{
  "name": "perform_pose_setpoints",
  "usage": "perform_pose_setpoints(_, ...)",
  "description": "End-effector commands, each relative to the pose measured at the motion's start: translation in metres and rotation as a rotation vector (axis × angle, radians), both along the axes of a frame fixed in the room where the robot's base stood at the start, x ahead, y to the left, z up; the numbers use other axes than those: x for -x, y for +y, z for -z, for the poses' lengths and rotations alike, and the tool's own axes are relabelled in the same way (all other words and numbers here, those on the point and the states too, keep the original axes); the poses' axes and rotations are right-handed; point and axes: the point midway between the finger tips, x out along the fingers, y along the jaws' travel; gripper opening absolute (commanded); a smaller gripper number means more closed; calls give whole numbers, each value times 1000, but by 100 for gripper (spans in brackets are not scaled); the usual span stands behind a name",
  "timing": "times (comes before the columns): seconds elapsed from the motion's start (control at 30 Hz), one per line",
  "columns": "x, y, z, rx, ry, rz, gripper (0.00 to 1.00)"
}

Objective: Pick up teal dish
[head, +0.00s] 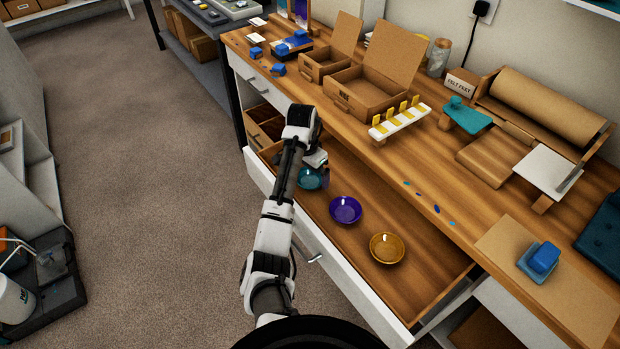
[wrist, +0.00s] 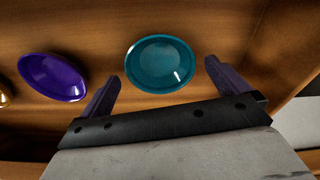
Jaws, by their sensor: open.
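The teal dish (head: 309,179) lies in the open wooden drawer, at the left of a row of dishes, partly hidden by my arm in the head view. In the wrist view the teal dish (wrist: 160,63) is a round, shallow, glossy bowl just beyond my gripper (wrist: 158,82). The two dark fingers stand apart, one on each side of its near part, with nothing gripped. In the head view my gripper (head: 318,170) is over the dish, and its fingers are hard to make out. I cannot tell how high it is above the dish.
A purple dish (head: 345,210) and an amber dish (head: 387,248) lie in the same drawer (head: 425,286), to the right of the teal one. The drawer walls surround them. The worktop (head: 400,160) above holds cardboard boxes (head: 368,94) and a white rack (head: 400,122).

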Motion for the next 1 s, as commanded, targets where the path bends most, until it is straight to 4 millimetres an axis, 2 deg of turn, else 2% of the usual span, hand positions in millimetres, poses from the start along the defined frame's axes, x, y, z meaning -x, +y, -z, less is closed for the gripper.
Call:
perform_pose_setpoints(0.13, -1, 0, 12, 1, -1, -1, 100)
perform_pose_setpoints(0.37, -1, -1, 14, 0, -1, -1, 100)
perform_pose_setpoints(0.7, -1, -1, 14, 1, -2, -1, 56)
perform_pose_setpoints(1.0, -2, -1, 11, 1, -3, -1, 55)
